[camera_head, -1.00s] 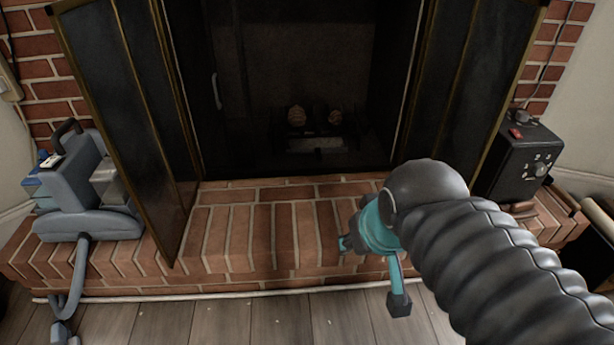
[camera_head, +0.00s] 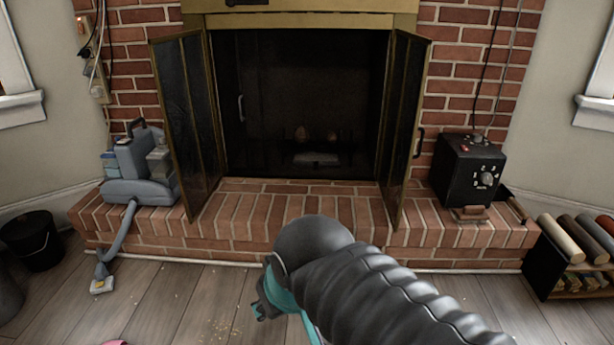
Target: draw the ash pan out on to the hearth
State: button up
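The ash pan appears to be the small pale grey tray (camera_head: 316,158) low inside the dark firebox, under two rounded log-like lumps (camera_head: 316,135); its edges and any handle are too dim to make out. The brick hearth (camera_head: 290,205) in front of the firebox is bare in its middle. My gripper (camera_head: 283,318), teal with a black wrist, is over the wooden floor in front of the hearth, well short of the pan. Its fingers look spread apart and empty, though the arm and the frame edge hide part of them.
Brass-framed glass doors stand open at left (camera_head: 187,120) and right (camera_head: 404,115). A grey vacuum-like machine (camera_head: 140,175) with a hose sits on the hearth's left, a black control box (camera_head: 467,170) on its right.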

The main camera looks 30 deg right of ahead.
aim_at(304, 159)
jog(key=u, duration=0.5)
jog(key=i, duration=1.25)
jog(key=z, duration=0.45)
jog(key=i, duration=0.55)
jog(key=z, duration=1)
jog(key=i, duration=0.3)
jog(key=z, duration=0.25)
